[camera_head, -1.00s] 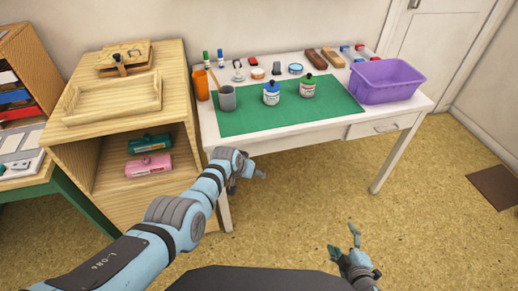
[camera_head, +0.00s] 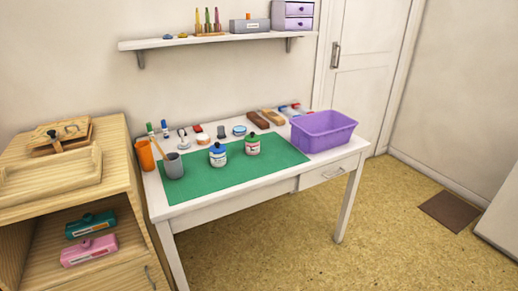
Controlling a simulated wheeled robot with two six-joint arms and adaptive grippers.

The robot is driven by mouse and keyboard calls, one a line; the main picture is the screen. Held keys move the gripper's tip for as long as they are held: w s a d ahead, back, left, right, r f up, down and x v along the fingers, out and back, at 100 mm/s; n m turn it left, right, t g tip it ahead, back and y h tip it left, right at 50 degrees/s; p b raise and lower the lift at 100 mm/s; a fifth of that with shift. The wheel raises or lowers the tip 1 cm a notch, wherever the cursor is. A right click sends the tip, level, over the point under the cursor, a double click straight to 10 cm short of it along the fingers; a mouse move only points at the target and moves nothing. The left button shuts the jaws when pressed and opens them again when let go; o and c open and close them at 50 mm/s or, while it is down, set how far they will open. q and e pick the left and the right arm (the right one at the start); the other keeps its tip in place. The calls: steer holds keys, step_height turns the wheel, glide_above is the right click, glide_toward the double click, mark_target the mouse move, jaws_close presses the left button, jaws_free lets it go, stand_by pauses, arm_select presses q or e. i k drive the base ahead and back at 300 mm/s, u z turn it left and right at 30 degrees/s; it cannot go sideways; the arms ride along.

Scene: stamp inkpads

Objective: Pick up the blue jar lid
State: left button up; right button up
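A white jar with a blue lid (camera_head: 217,149) stands upright on the green mat (camera_head: 205,185) on the white table. The blue lid sits on top of the jar body (camera_head: 218,160). Neither of my grippers shows in this view.
A grey mug (camera_head: 174,167) with a stick and an orange cup (camera_head: 145,155) stand at the table's left. A purple bin (camera_head: 323,132) stands at the right. Small items line the back. A wall shelf (camera_head: 215,39) hangs above. The front mat is clear.

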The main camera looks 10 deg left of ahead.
mark_target(218, 148)
steer(key=z, duration=0.15)
steer(key=i, duration=0.9)
steer(key=u, duration=1.8)
